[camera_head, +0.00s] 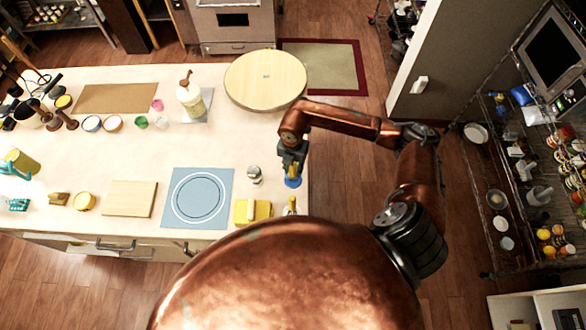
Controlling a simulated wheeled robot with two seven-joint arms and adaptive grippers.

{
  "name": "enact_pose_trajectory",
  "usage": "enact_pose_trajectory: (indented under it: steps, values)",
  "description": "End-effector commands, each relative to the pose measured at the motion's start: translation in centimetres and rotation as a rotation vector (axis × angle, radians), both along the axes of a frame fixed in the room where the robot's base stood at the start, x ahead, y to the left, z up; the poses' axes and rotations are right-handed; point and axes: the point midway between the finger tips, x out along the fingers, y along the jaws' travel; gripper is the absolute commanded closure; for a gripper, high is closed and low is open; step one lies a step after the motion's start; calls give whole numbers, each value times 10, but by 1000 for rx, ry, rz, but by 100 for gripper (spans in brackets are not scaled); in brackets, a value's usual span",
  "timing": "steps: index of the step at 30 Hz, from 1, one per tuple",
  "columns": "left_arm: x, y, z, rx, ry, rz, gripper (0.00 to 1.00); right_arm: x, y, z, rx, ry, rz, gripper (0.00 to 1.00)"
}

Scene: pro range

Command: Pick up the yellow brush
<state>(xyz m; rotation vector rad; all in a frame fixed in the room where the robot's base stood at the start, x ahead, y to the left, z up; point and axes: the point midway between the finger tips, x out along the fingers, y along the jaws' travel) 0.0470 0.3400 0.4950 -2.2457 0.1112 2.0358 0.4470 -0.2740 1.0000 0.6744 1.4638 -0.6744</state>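My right gripper (292,166) points down at the right end of the counter, beside its right edge. A small blue piece (293,182) shows right at its fingertips; I cannot tell whether the fingers hold it or are only above it. A small yellow upright thing (291,206), possibly the yellow brush, stands just nearer than the gripper, partly hidden by my own body. Left of it lies a yellow sponge-like block or cloth (252,211) with a pale piece on it. The finger opening is too small to read. My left gripper is out of view.
A blue mat with a plate ring (197,198), a wooden board (130,198) and a shaker (254,174) lie to the left. Shelves (535,150) line the right.

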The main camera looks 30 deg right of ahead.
Motion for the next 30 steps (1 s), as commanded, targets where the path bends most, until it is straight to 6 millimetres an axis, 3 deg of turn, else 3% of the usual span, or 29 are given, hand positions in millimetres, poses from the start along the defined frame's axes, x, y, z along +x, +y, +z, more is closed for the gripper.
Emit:
enact_pose_trajectory:
  steps: [9, 20, 30]
  values:
    - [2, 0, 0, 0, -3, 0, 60, 0, 0, 0, 0, 0, 0, 100]
    - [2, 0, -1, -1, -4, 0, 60, 1, 0, 5, 0, -1, 1, 100]
    - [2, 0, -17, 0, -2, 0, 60, 2, 0, 64, 0, -6, 1, 100]
